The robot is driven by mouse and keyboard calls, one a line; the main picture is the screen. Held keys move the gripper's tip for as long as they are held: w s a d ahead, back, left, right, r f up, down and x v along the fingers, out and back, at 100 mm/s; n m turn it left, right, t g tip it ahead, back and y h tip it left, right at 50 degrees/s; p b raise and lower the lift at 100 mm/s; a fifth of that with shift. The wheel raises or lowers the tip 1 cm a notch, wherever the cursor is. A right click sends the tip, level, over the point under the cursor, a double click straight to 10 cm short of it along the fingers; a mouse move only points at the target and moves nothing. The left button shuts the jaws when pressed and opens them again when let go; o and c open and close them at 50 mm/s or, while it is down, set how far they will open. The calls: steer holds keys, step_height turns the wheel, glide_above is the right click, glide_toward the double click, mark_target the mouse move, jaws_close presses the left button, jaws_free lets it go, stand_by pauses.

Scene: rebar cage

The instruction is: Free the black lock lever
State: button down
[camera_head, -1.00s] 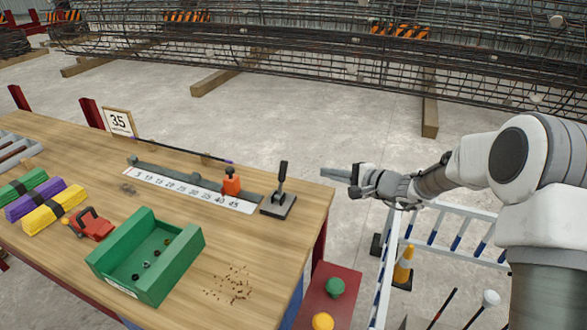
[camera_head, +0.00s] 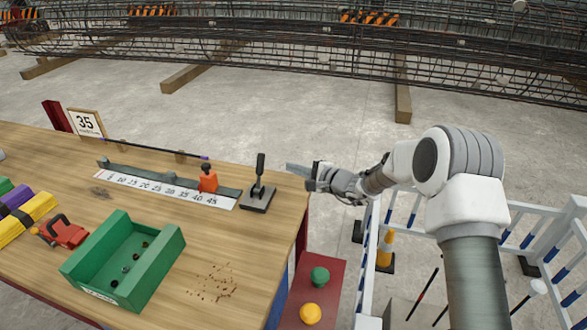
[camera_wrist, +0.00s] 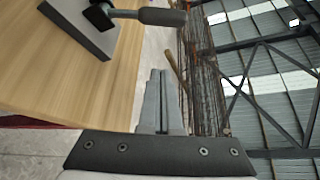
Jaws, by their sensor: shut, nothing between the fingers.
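The black lock lever (camera_head: 260,165) stands upright on a flat grey base plate (camera_head: 258,203) near the right edge of the wooden table. It also shows at the upper left of the wrist view (camera_wrist: 160,17), where its black handle lies sideways in the picture. My gripper (camera_head: 290,167) is just right of the lever in the head view, at about the height of its handle. The fingers (camera_wrist: 162,95) are shut and empty. A gap shows between the fingertips and the lever.
A ruler strip (camera_head: 165,188) with a red slider (camera_head: 208,180) lies left of the lever. A red stand with green (camera_head: 320,275) and yellow (camera_head: 311,314) buttons is below right.

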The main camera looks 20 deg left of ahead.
mark_target(259, 172)
steer(key=x, duration=0.6)
steer(key=shift+w+a+f, duration=0.1)
steer(key=shift+a, duration=0.5)
steer(key=s+r, duration=0.2)
steer(key=s, duration=0.1)
steer(key=shift+s+a+p, duration=0.1)
steer(key=shift+s+p, duration=0.1)
steer(key=shift+p, duration=0.2)
steer(key=shift+f+b, duration=0.2)
steer(key=shift+b, duration=0.65)
steer(key=shift+s+r+b, duration=0.15)
steer(key=shift+r+b, duration=0.05)
steer(key=shift+b, duration=0.1)
